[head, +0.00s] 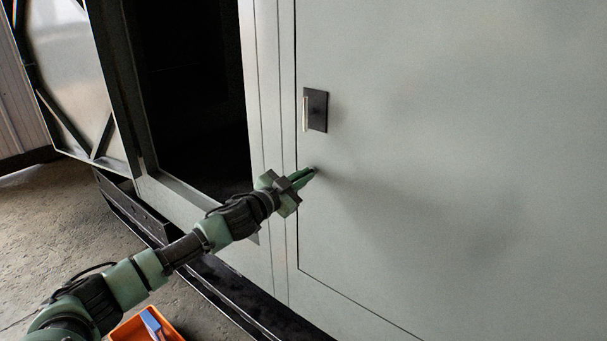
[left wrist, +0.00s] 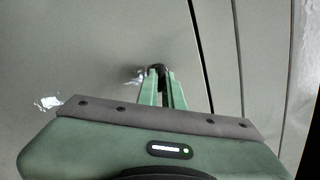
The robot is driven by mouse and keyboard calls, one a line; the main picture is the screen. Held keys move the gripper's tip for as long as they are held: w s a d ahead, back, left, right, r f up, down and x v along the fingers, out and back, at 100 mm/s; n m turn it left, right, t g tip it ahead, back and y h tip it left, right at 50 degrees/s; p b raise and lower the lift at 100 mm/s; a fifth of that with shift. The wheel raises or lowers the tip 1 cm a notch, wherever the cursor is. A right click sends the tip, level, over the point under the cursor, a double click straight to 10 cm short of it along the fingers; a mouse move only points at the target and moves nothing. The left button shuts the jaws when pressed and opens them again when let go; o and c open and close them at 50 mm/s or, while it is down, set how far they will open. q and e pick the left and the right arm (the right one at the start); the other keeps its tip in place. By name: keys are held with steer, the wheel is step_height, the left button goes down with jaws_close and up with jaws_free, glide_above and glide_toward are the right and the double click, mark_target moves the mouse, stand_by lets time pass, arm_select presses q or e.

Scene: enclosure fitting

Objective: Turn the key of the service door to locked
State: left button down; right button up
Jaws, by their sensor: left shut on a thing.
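The service door (head: 430,120) is a large pale grey-green panel, shut, with a dark plate and light handle (head: 315,110) near its left edge. My left gripper (head: 308,173) reaches the door below the handle, its fingers shut on the small key. In the left wrist view the two green fingers (left wrist: 162,88) close on the dark key (left wrist: 157,70) at the door's surface. The fingers hide most of the key and its lock, and I cannot tell its angle. My right gripper is not in view.
Left of the service door is a dark open bay (head: 190,90), with its braced door (head: 70,75) swung out to the left. An orange bin (head: 172,322) with a blue item (head: 152,324) stands below my left arm. The concrete floor at the left is clear.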

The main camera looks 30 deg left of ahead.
arm_select(q)
steer(key=m+p, duration=0.1)
steer(key=m, duration=1.1)
steer(key=shift+f+p, duration=0.15)
steer(key=shift+p, duration=0.25)
steer(key=shift+m, duration=0.3)
steer(key=c, duration=1.6)
jaws_free()
steer(key=shift+o, duration=0.2)
steer(key=s+a+b, duration=0.1)
steer(key=s+b, duration=0.1)
steer(key=s, duration=0.5)
steer(key=shift+s+b, duration=0.35)
steer(key=shift+b, duration=0.05)
